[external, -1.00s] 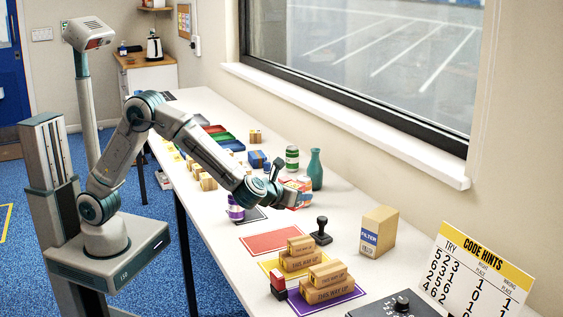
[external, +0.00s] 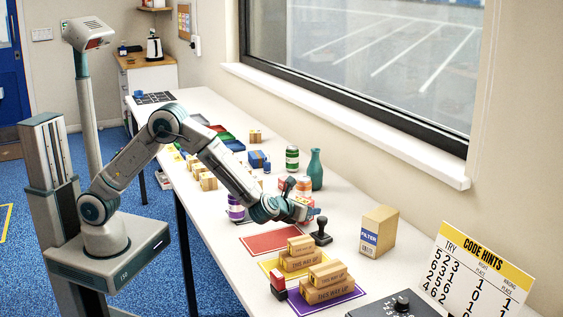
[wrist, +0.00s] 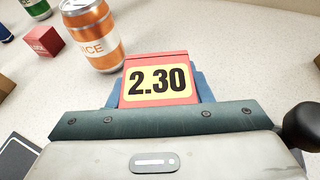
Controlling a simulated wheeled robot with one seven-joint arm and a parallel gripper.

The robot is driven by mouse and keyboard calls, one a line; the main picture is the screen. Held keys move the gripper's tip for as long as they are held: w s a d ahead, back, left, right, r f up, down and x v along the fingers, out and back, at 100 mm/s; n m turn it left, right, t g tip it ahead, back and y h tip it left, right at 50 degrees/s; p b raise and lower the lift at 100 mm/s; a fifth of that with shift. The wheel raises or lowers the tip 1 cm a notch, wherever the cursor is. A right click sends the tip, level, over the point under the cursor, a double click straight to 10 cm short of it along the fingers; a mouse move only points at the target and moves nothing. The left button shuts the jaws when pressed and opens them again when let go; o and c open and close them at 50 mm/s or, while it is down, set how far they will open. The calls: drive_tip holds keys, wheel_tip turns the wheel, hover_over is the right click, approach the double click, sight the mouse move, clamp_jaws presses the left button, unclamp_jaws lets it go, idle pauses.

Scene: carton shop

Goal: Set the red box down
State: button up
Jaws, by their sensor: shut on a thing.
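The red box (wrist: 156,60) has a pale yellow label reading 2.30 and sits between the blue fingers of my gripper (wrist: 156,88) in the wrist view. My gripper is shut on it. In the external view my gripper (external: 310,212) is low over the white table (external: 218,222), behind the red mat and close to the black-handled stamp (external: 321,232). The box is mostly hidden by my gripper there. I cannot tell whether its underside touches the table.
An orange can (wrist: 92,38) stands just beyond the box, with a small red cube (wrist: 44,41) to its left. The red mat (external: 270,241) is bare. Cartons stand on yellow and purple mats in front. A filter carton (external: 378,232) stands right; a teal bottle (external: 315,170) stands behind.

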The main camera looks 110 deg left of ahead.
drive_tip(key=shift+f, duration=0.1)
drive_tip(key=shift+f+b, duration=0.4)
drive_tip(key=shift+b, duration=0.1)
drive_tip(key=o, duration=1)
drive_tip(key=shift+r, duration=0.1)
drive_tip(key=shift+r+p, duration=0.5)
drive_tip(key=shift+p, duration=0.1)
drive_tip(key=v, duration=1.2)
drive_tip(key=shift+b, duration=0.3)
